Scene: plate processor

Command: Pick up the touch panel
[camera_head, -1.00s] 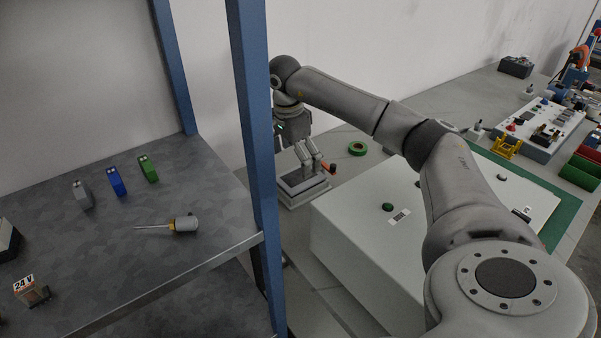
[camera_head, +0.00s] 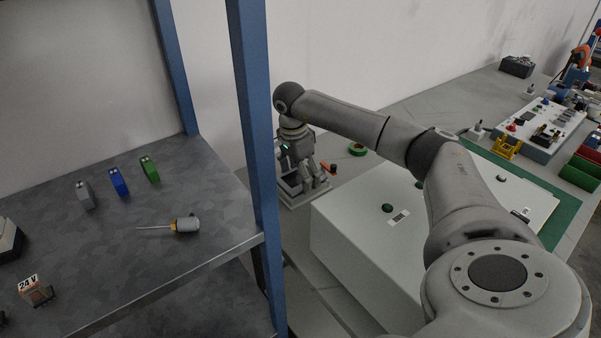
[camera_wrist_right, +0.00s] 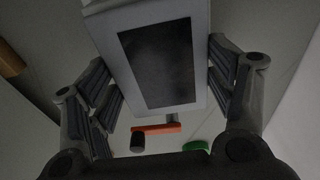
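The touch panel is a light grey box with a dark screen. In the right wrist view the touch panel (camera_wrist_right: 108,32) fills the upper middle, between my finger pads. The right wrist view also shows my right gripper (camera_wrist_right: 164,88) open, with narrow gaps beside the panel; contact is not clear. My left gripper is out of view.
A blue shelf post (camera_head: 256,130) stands close left of my right gripper. A white cabinet box (camera_head: 350,235) lies to the right under my arm.

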